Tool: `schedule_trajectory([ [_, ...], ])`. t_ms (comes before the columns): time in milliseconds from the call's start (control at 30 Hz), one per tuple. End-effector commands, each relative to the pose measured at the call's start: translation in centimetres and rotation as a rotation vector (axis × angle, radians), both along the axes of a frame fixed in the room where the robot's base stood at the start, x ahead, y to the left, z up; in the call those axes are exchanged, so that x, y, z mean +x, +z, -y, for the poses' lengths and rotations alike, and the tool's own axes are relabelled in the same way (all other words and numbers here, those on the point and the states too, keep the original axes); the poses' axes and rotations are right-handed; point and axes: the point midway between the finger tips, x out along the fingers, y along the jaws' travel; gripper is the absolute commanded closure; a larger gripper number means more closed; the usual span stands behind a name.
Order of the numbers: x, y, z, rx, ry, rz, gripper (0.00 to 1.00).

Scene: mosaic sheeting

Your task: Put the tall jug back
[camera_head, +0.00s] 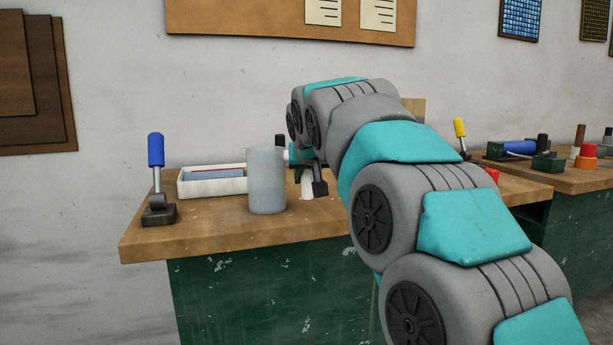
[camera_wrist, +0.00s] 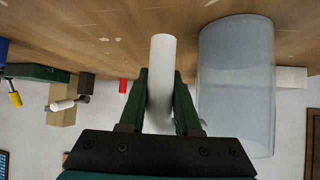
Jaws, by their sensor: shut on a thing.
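A wide, translucent grey-blue cylindrical vessel (camera_head: 267,182), the likeliest tall jug, stands upright near the bench's front edge. It also shows in the wrist view (camera_wrist: 238,85), which is upside down, beside my gripper and apart from its fingers. My gripper (camera_wrist: 160,98) is shut on a slim white cylinder (camera_wrist: 162,70). The head view shows a little of this white cylinder (camera_head: 307,186) close to the bench top, right of the vessel; my gripper (camera_head: 312,180) is partly hidden there. I cannot tell whether the white cylinder touches the bench.
A white tray (camera_head: 212,192) lies behind and left of the vessel. A blue-handled tool (camera_head: 156,180) stands at the bench's left end. A red object (camera_wrist: 123,86) and a wooden block (camera_wrist: 65,110) are also nearby. Bare bench (camera_head: 195,225) shows at the front left.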

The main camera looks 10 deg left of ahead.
Motion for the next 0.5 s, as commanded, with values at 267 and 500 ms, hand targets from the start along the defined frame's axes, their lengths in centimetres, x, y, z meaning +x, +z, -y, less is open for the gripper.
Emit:
schedule_trajectory([
  [267,0.02,-0.11,0.03,0.002,-0.001,0.003,1.0],
  [500,0.01,-0.13,0.01,0.001,-0.001,0.002,0.46],
])
